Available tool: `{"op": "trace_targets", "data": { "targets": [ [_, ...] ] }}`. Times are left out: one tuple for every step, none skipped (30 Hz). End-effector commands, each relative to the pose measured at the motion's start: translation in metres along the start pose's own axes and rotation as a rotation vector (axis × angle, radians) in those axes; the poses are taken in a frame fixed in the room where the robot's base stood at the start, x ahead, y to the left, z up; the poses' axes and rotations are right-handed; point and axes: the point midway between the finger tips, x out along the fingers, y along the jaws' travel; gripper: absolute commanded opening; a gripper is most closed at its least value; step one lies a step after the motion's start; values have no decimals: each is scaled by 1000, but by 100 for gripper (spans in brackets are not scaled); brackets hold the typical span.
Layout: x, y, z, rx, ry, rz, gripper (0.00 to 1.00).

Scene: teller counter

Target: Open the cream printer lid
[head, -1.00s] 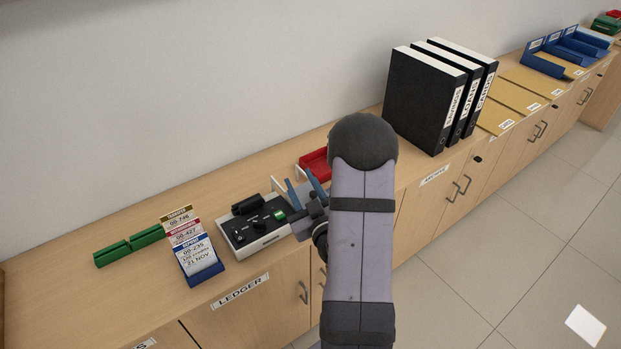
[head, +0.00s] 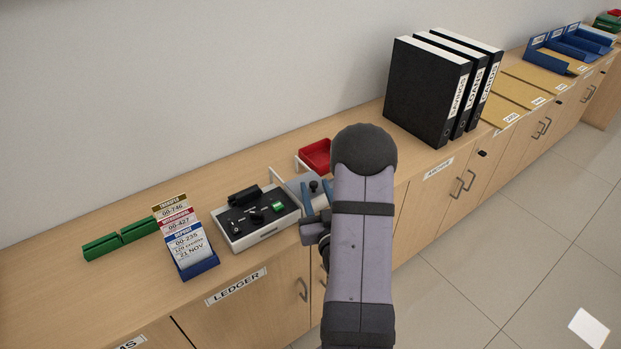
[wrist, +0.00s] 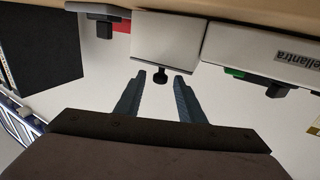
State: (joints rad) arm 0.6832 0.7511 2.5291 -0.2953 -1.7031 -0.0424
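A pale box (head: 300,183) with a black knob (head: 315,186) stands on the counter, right of a cream machine (head: 268,232) with a black control panel and green button. I cannot tell for sure which part is the printer lid. In the wrist view the pale box (wrist: 165,38) shows a flat face with the knob (wrist: 160,76) at its edge. My gripper (head: 316,197) is open, its two blue-grey fingers pointing at the box. In the wrist view the fingers of my gripper (wrist: 160,88) stand on either side of the knob's line, with gaps on both sides.
A red tray (head: 316,154) lies behind the box. Black binders (head: 430,90) stand to the right. Bare counter lies at the far left.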

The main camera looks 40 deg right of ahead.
Motion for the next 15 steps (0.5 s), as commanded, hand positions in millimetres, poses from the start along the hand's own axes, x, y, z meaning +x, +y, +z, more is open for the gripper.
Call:
{"op": "trace_targets", "data": {
  "targets": [
    [2,0,4,-2,4,-1,36],
    [4,0,5,-1,4,-1,36],
    [5,0,5,-1,5,-2,36],
    [7,0,5,-1,5,-2,36],
    [8,0,5,-2,5,-2,36],
    [9,0,5,-2,5,-2,36],
    [10,0,5,-2,5,-1,36],
    [11,0,5,-2,5,-1,36],
    [12,0,5,-1,5,0,36],
    [13,0,4,0,5,0,36],
    [14,0,4,0,5,1,36],
    [15,0,4,0,5,1,36],
    [16,0,4,0,5,2,36],
    [16,0,4,1,5,2,36],
    [20,0,0,1,4,2,36]
  ]
}}
